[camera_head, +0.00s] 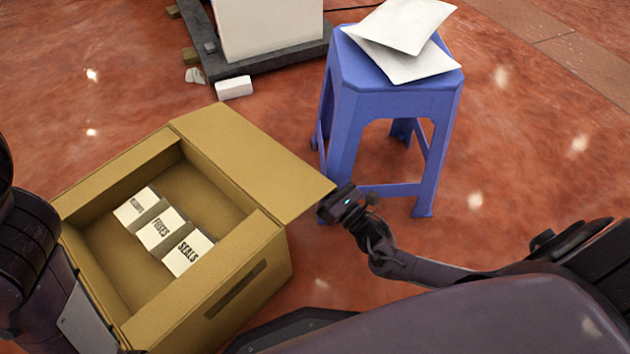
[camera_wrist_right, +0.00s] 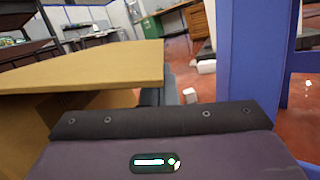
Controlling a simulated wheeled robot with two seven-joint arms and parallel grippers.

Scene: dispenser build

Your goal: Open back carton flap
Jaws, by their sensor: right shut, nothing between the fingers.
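The open carton (camera_head: 262,275) stands on the floor at the left of the head view. Its back flap (camera_head: 245,150) is folded outward and slopes toward the stool; it also shows in the right wrist view (camera_wrist_right: 85,68). Three labelled white boxes lie inside, one marked SEALS (camera_head: 188,253) and one FUSES (camera_head: 160,230). My right gripper (camera_head: 330,208) is shut and empty, close to the flap's right corner; I cannot tell whether it touches. It also shows in the right wrist view (camera_wrist_right: 158,125). My left arm is at the left edge, and its gripper is not visible.
A blue stool (camera_head: 390,100) with white sheets (camera_head: 410,45) on top stands close behind my right gripper. A white block (camera_head: 234,87) lies on the floor by a dark pallet (camera_head: 270,60). Open red floor (camera_head: 530,150) lies to the right.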

